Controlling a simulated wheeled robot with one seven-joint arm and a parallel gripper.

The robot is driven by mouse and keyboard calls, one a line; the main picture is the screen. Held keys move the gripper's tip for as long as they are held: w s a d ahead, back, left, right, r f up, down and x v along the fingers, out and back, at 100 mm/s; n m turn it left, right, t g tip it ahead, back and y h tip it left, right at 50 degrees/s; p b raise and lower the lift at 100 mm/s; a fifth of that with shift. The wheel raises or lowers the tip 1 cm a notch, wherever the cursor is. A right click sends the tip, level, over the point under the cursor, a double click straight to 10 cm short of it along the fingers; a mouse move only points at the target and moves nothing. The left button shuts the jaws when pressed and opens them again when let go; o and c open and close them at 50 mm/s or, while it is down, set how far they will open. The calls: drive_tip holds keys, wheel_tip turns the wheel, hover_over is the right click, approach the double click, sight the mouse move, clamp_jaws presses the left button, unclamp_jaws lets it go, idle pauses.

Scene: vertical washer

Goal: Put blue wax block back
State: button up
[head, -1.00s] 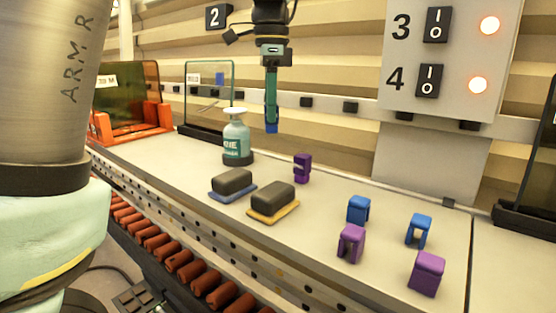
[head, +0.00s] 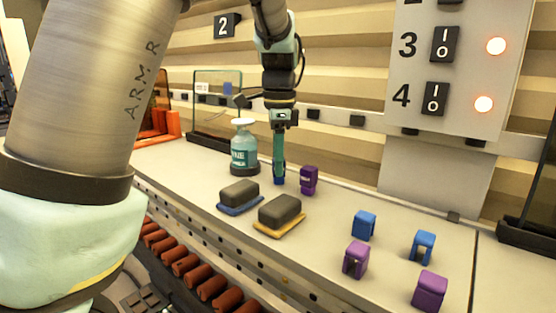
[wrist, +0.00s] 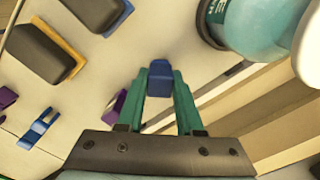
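My gripper (head: 279,172) is shut on a blue wax block (wrist: 160,78), which sits between its green fingertips in the wrist view. In the head view the held block (head: 279,181) is low at the back of the worktop, just left of an upright purple block (head: 308,180). I cannot tell whether the held block touches the worktop. Two more blue blocks (head: 363,225) (head: 422,246) stand at the right of the worktop. In the wrist view the purple block (wrist: 117,106) is partly hidden behind the left finger.
A teal spray bottle (head: 244,146) stands left of my gripper. Two dark sponges (head: 239,194) (head: 281,210), one on a blue base and one on a yellow base, lie in front. Two purple blocks (head: 355,260) (head: 429,290) stand at the right. A numbered switch panel (head: 455,90) is behind.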

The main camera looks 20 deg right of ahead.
drive_tip(key=o, duration=0.4)
drive_tip(key=shift+o, duration=0.2)
wheel_tip(320, 180, up, 12)
drive_tip(key=b, duration=0.2)
idle(0.6)
